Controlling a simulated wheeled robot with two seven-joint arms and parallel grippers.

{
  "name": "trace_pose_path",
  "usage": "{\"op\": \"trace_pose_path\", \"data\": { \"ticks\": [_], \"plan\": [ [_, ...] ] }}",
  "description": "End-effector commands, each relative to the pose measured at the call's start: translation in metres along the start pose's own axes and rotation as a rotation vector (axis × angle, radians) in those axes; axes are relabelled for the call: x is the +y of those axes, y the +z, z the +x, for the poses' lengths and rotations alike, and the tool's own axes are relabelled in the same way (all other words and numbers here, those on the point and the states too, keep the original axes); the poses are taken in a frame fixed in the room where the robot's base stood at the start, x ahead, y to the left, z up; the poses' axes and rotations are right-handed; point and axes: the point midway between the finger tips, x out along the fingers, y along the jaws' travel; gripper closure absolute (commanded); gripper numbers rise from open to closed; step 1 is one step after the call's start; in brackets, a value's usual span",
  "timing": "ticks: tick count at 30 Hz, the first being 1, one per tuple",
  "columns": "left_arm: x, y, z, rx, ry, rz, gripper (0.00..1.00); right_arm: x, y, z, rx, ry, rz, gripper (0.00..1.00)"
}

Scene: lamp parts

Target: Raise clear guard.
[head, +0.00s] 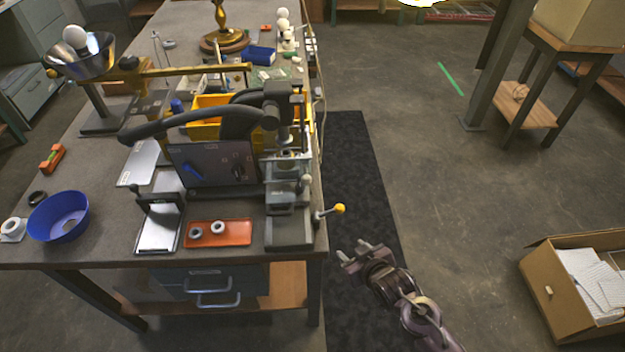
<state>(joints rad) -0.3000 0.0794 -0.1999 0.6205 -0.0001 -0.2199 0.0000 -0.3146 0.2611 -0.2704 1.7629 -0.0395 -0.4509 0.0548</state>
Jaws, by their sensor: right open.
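The bench press (282,120) stands at the right front corner of the workbench, with a grey base and a column. A clear guard cannot be made out with certainty; a pale, glassy-looking patch shows around the press's working area, too small to read. A lever with a yellow knob (340,208) sticks out to the right of the press base. My right gripper (354,249) is open and empty, in the air off the bench's right edge, below and right of the yellow knob and apart from it. My left gripper is out of view.
A red tray (217,233) with small rings, a blue bowl (58,216) and a yellow bin (208,130) are on the workbench (105,240). A cardboard box (545,290) lies at right. Floor between is free.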

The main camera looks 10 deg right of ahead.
Motion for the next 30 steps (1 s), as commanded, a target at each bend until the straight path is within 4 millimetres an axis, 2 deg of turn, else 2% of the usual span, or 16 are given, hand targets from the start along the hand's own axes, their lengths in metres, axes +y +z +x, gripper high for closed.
{"op": "trace_pose_path", "data": {
  "ticks": [1,3,7,9,21,30],
  "plan": [
    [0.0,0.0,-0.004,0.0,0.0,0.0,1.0,-0.001,-0.023,-0.009,0.035,-0.004,-0.008,0.55],
    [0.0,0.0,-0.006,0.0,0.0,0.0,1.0,-0.002,-0.05,-0.021,0.077,-0.009,-0.017,0.55],
    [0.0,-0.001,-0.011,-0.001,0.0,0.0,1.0,-0.006,-0.097,-0.043,0.157,-0.02,-0.035,0.55],
    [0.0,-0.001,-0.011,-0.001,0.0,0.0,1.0,-0.009,-0.114,-0.046,0.22,-0.033,-0.052,0.55],
    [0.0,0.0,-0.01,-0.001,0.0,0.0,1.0,-0.014,-0.136,-0.027,0.485,-0.106,-0.116,0.55],
    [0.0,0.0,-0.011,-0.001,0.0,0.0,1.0,-0.015,-0.145,-0.023,0.66,-0.167,-0.152,0.55]
  ]
}}
